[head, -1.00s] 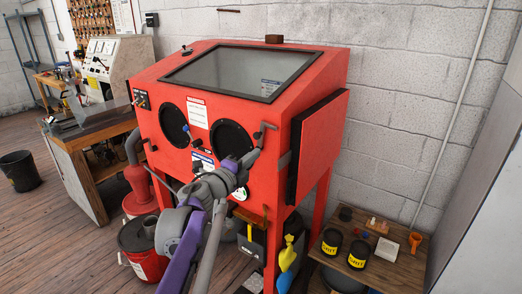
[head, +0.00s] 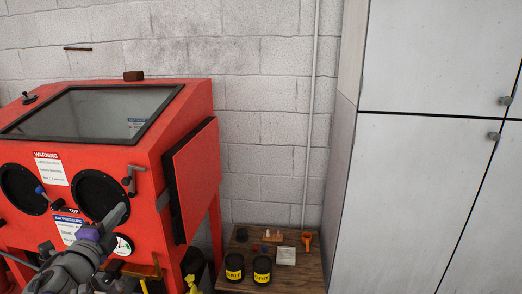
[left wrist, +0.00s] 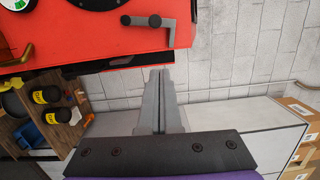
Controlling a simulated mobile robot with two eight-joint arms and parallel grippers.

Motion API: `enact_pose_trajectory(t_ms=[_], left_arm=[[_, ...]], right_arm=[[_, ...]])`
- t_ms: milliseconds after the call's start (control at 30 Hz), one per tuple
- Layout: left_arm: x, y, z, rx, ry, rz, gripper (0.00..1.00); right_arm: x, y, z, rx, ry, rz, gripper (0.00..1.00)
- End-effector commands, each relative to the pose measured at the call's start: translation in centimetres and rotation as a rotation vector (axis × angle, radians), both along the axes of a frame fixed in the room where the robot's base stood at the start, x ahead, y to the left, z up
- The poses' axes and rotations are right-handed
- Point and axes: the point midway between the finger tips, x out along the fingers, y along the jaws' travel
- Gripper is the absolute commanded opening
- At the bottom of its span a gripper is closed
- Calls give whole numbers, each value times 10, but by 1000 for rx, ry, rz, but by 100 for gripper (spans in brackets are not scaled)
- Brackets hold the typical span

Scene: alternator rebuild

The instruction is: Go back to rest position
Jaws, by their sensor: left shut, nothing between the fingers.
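My left gripper (head: 117,216) is in front of the red blasting cabinet (head: 150,160), just below its right glove port in the head view. In the left wrist view its fingers (left wrist: 160,80) are together with nothing between them. A grey latch handle (left wrist: 160,27) on the cabinet front shows just beyond the fingertips in that view, and it also shows in the head view (head: 131,178). I cannot tell whether the fingertips touch the cabinet. The cabinet's side door is shut or nearly so. My right gripper is in neither view.
A low wooden table (head: 300,280) right of the cabinet holds two black jars (head: 262,269), a small white box (head: 286,256) and an orange scoop (head: 307,241). Tall grey lockers (head: 420,150) stand at the right. Cardboard boxes (left wrist: 300,155) show in the left wrist view.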

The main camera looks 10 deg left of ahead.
Motion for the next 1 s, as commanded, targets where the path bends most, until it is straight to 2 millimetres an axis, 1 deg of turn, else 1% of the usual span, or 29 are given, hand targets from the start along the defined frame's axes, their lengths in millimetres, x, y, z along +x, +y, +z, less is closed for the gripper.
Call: enact_pose_trajectory(t_ms=[33, 67, 167, 200, 267, 300, 367, 400, 467, 500, 600, 700, 800, 900, 1000], left_arm=[[-3, -8, -1, -69, -13, 36, 0], [-6, -11, -4, -125, -20, 66, 0], [-24, -26, -26, -374, -21, 196, 0], [-34, -34, -42, -491, -4, 252, 0], [-52, -49, -73, -667, 42, 335, 0], [-66, -62, -97, -784, 88, 388, 0], [-88, -84, -131, -938, 166, 460, 0], [-103, -100, -153, -1026, 226, 503, 0], [-126, -124, -183, -1142, 320, 560, 0], [-141, -140, -201, -1209, 383, 595, 0], [-177, -177, -237, -1334, 534, 666, 0], [-205, -205, -259, -1410, 655, 716, 0], [-223, -222, -271, -1448, 732, 746, 0], [-231, -228, -276, -1465, 765, 759, 0], [-232, -229, -276, -1466, 770, 762, 0]], right_arm=[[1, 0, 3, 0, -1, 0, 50], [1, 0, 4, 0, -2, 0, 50], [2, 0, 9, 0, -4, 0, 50], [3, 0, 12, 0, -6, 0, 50], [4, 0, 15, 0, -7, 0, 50], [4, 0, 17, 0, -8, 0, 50], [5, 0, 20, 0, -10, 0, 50], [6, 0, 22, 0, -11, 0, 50], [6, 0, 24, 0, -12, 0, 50], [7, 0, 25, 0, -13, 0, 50], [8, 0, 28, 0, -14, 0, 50], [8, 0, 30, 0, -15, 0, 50], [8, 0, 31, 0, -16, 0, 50], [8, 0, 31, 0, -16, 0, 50], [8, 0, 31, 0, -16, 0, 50]])
